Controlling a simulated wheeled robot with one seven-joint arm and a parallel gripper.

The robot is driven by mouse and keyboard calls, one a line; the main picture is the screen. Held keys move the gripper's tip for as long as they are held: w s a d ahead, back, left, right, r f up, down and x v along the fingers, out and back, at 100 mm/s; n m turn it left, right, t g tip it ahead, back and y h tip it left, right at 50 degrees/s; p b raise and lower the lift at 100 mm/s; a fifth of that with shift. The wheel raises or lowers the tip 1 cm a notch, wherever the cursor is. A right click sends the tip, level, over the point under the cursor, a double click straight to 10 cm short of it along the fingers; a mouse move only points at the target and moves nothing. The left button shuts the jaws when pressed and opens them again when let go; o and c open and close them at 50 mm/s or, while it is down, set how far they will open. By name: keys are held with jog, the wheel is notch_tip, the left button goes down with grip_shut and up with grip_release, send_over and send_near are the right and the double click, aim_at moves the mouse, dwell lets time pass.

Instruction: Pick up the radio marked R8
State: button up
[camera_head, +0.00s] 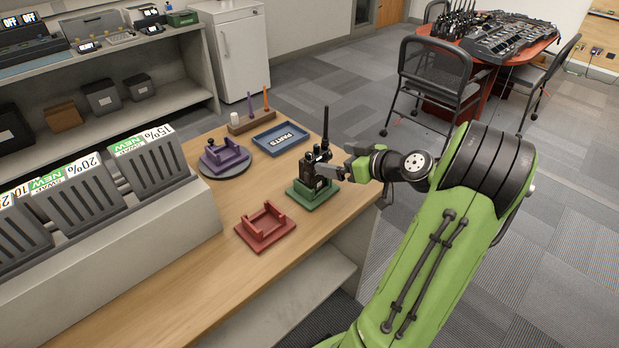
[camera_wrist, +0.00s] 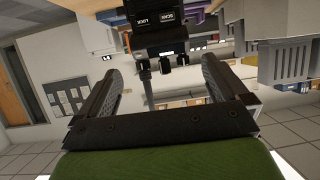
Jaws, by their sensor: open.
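A black radio (camera_head: 317,160) with a tall antenna stands upright in a green cradle (camera_head: 311,196) on the wooden counter. Its marking is too small to read in the head view. My gripper (camera_head: 332,171) is open at the radio's right side, close to its upper part; the head view does not show clearly whether they touch. In the wrist view the radio's body (camera_wrist: 157,32) shows upside down at the top, with its knobs and antenna pointing down the picture. The open fingers of my gripper (camera_wrist: 160,82) lie to either side of the antenna in that picture.
An empty red cradle (camera_head: 266,227) sits in front of the green one. A purple cradle (camera_head: 225,155) on a grey disc, a blue parts tray (camera_head: 280,139) and a wooden pen holder (camera_head: 250,122) stand behind. Grey slotted bins (camera_head: 150,165) line the left.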

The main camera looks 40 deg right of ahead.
aim_at(321, 156)
jog(key=b+x, duration=0.1)
jog(key=x, duration=0.8)
jog(key=shift+f, duration=0.25)
jog(key=shift+r, duration=0.15)
jog(key=c, duration=1.5)
